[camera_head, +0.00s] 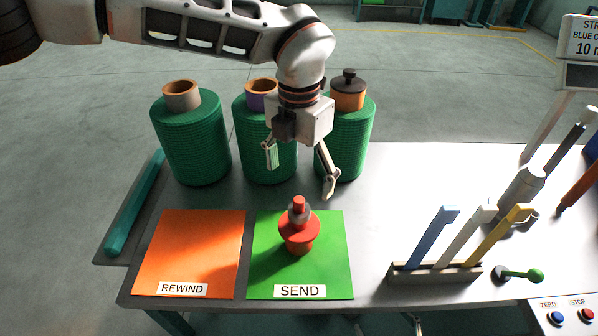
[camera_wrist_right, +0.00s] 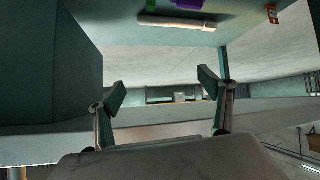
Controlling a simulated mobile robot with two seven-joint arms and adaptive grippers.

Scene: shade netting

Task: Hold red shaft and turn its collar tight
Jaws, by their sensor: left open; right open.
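The red shaft (camera_head: 299,243) stands upright on the green SEND mat (camera_head: 334,262). It has a wide red flange, and a grey collar (camera_head: 300,218) sits around its upper part below the red tip. My left gripper (camera_head: 301,178) hangs from above, open and empty, behind and above the shaft and apart from it. My right gripper (camera_wrist_right: 162,90) is open in the right wrist view with nothing between its fingers. In the head view, only small parts of it (camera_head: 386,324) show at the bottom, by the table's front edge.
An orange REWIND mat (camera_head: 192,248) lies left of the green one. Several green netting rolls (camera_head: 192,145) stand behind. A rack (camera_head: 436,274) holding blue, white and yellow tools and a green-knobbed lever (camera_head: 520,274) are at right. A control box (camera_head: 566,316) sits at front right.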

